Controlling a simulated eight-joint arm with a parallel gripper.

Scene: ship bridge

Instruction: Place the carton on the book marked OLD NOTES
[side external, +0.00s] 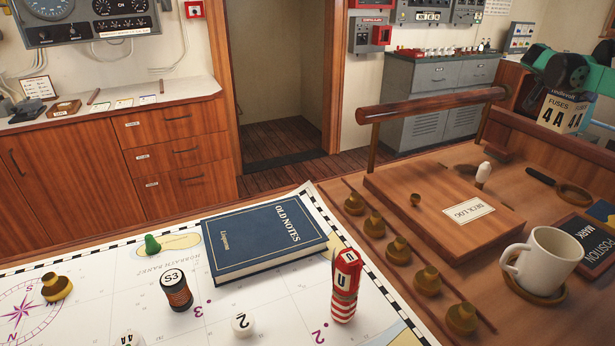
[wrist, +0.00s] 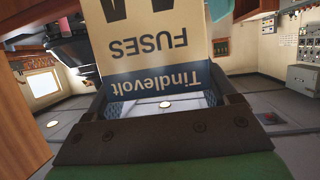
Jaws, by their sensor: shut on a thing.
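The dark blue book marked OLD NOTES (side external: 255,252) lies flat on the chart, in the middle of the side external view. The carton (side external: 558,112) is cream with a "FUSES" label and is at the far right of that view, well away from the book. My gripper (side external: 560,88) is shut on it and holds it high. The carton (wrist: 150,48) fills the top middle of the wrist view, its lettering upside down, between the fingers of my gripper (wrist: 165,100). The book does not show in the wrist view.
On the chart (side external: 120,262), a red-striped piece (side external: 345,285), a dark S3 piece (side external: 176,290) and a white piece (side external: 243,324) stand near the book. A wooden rail (side external: 430,103), a deck log box (side external: 440,205) and a white mug (side external: 545,262) lie between carton and book.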

